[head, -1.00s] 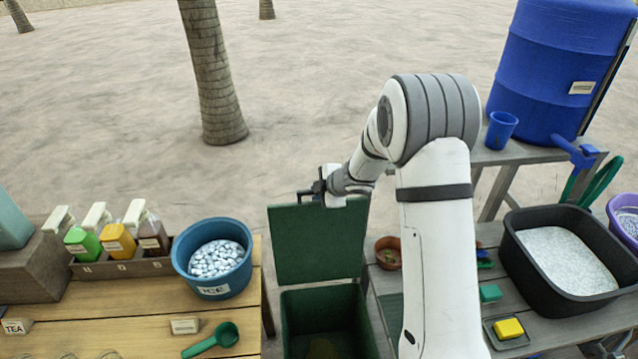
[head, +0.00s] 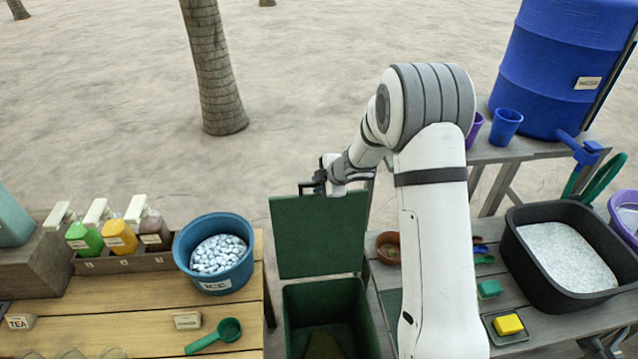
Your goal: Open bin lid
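The green bin (head: 360,302) stands between the two tables, and I can see down into its dark inside. Its green lid (head: 318,240) stands raised, roughly upright, at the bin's far side. My gripper (head: 309,187) is at the lid's top edge, near the middle. A dark part of it, perhaps a finger or a handle, lies along that edge. The gripper is small and partly turned away here, so whether its fingers are closed on the lid is not clear.
A blue ice tub (head: 213,278) and a green scoop (head: 217,337) are on the left wooden table. A black tub (head: 540,303) of white grains stands on the right table, with a small brown pot (head: 388,247) near its left edge. My arm rises between them.

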